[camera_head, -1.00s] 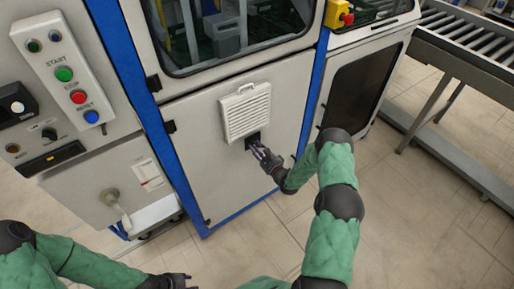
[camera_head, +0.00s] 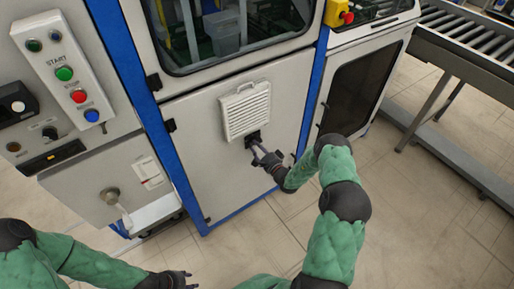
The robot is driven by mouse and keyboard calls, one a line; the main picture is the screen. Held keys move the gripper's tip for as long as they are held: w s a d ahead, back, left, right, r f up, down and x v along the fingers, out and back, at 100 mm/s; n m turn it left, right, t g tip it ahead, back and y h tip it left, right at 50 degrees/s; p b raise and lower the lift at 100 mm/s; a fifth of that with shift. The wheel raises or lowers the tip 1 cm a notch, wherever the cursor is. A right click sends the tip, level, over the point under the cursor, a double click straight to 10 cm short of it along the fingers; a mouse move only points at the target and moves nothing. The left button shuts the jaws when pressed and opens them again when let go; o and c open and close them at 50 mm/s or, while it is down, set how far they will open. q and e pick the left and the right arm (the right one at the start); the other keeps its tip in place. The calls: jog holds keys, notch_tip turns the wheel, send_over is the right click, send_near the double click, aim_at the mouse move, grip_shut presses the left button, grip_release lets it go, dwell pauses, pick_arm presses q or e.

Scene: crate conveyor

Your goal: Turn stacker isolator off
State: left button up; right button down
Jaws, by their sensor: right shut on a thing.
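My right gripper (camera_head: 259,151) is at the grey cabinet door, just below the white louvred vent (camera_head: 246,111). It is shut on a small dark fitting (camera_head: 252,138) that sticks out from the door; the fingers partly hide it. I cannot read any label on this fitting or tell its switch position.
A control panel (camera_head: 64,73) with green, red and blue buttons is at the upper left. Below it a grey box (camera_head: 92,205) carries a pale lever (camera_head: 123,214). A roller conveyor (camera_head: 463,45) stands at the right. The tiled floor in front is clear.

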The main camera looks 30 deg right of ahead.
jog(key=shift+n, duration=0.3)
jog(key=c, duration=1)
grip_release()
jog(key=shift+o, duration=0.2)
jog(key=s, duration=1.2)
jog(key=shift+d, duration=0.4)
